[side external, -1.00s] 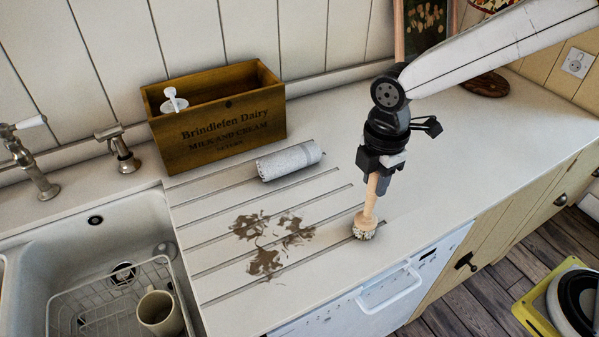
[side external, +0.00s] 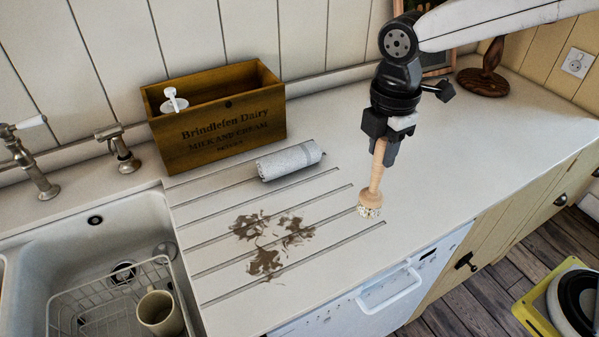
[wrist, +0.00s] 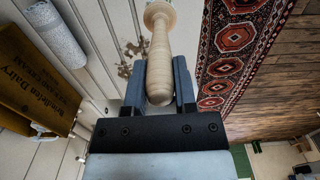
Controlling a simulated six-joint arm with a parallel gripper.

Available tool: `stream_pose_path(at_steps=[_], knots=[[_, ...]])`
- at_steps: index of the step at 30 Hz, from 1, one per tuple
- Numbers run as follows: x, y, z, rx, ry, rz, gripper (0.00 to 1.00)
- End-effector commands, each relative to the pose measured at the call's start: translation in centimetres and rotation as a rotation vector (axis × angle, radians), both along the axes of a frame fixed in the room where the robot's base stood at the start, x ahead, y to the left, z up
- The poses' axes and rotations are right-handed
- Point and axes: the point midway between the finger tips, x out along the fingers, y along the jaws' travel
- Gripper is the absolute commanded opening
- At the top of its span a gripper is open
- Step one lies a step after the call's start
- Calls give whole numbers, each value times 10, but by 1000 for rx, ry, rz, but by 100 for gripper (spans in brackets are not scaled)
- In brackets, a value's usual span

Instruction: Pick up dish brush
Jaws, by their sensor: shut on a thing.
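The dish brush (side external: 377,175) has a pale wooden handle and a round bristle head. In the side view it hangs from my gripper (side external: 384,150), head down and slightly tilted, and it appears to be above the counter. My gripper is shut on the upper part of the handle. In the wrist view the brush's turned handle (wrist: 158,60) runs between the two dark fingers (wrist: 160,92). The bristles are hidden in the wrist view.
Brown smears (side external: 268,240) mark the grooved drainer. A rolled grey towel (side external: 290,160) and a wooden crate (side external: 215,125) stand behind. The sink (side external: 105,225) with a wire rack and mug (side external: 160,312) is at left.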

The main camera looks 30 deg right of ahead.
Motion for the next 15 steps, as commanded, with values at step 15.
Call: stream_pose_path(at_steps=[15], knots=[[0,0,32,0,-1,0,0]])
